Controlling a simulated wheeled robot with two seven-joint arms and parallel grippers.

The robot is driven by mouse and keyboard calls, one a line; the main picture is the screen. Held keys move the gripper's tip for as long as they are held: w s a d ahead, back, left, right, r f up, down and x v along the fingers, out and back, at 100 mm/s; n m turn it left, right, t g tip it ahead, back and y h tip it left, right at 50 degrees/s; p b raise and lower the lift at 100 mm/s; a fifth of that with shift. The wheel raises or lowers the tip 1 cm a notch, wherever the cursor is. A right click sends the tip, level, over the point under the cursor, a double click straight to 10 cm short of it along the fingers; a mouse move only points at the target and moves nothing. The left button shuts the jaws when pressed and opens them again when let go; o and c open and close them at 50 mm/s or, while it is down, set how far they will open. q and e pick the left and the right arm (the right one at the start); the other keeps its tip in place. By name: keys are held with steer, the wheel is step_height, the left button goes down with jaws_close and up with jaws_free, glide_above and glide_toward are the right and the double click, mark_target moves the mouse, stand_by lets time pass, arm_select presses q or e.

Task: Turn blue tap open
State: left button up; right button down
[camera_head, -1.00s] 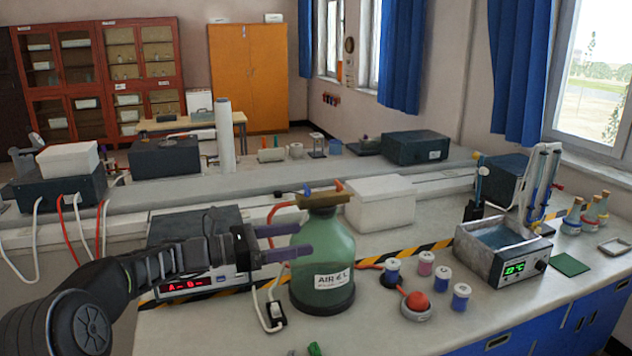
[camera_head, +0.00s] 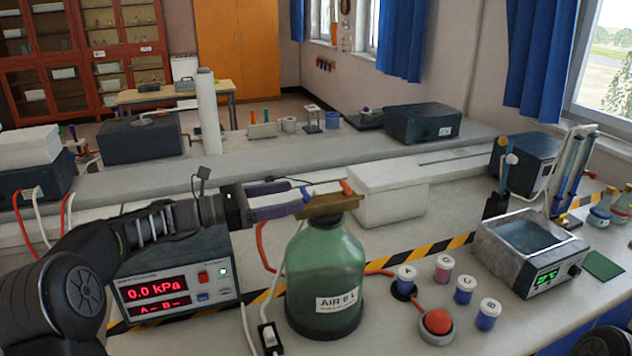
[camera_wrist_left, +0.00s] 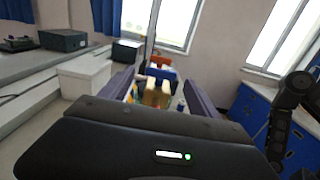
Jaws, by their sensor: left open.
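A green glass bottle (camera_head: 325,265) labelled AIR stands upright on the bench, with a brown stopper block (camera_head: 332,207) on its neck. The blue tap (camera_head: 306,194) sits at the block's left end and an orange tap (camera_head: 346,187) at its right end. My left gripper (camera_head: 296,198) is open, level with the top of the block, its fingertips at the blue tap. Whether they touch it I cannot tell. My right gripper is not in view.
A pressure meter (camera_head: 175,285) reading 0.0 kPa stands left of the bottle, below my left arm. A white box (camera_head: 388,197) is behind the bottle. Small lettered pots (camera_head: 464,290), an orange bulb (camera_head: 437,322) and a water bath (camera_head: 530,250) stand to the right.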

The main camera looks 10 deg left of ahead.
mark_target(318, 199)
arm_select(q)
steer(key=shift+w, duration=0.1)
steer(key=shift+s+r, duration=0.1)
steer(key=shift+s, duration=0.15)
steer(key=shift+w+d, duration=0.4)
steer(key=shift+d, duration=0.05)
steer(key=p+x, duration=0.2)
steer(key=x, duration=0.4)
steer(key=shift+w+d, duration=0.2)
steer(key=shift+d, duration=0.15)
steer(key=shift+c, duration=0.2)
steer(key=c, duration=1.3)
